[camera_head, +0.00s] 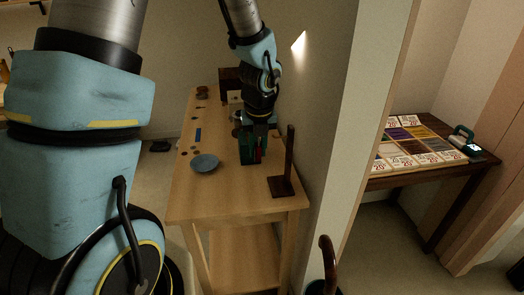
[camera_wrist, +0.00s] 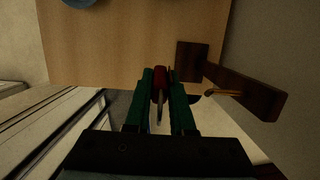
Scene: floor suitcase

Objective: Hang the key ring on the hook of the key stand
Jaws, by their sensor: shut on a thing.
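The key stand (camera_head: 289,160) is a dark brown wooden post on a flat base, standing upright near the table's front right corner. In the wrist view the stand (camera_wrist: 250,91) is right of my gripper, with a brass-coloured hook (camera_wrist: 222,93) on its post. My gripper (camera_wrist: 160,78), with green fingers, is shut on the key ring (camera_wrist: 160,74). A red part and a thin metallic part of it show between the fingers; the loop itself is not clear. In the head view my gripper (camera_head: 251,152) is just left of the post, apart from it.
A blue-grey plate (camera_head: 205,163) lies on the wooden table (camera_head: 230,205) left of my gripper. A blue strip (camera_head: 198,134) and several small items lie further back. A wall (camera_head: 322,120) runs close along the table's right side.

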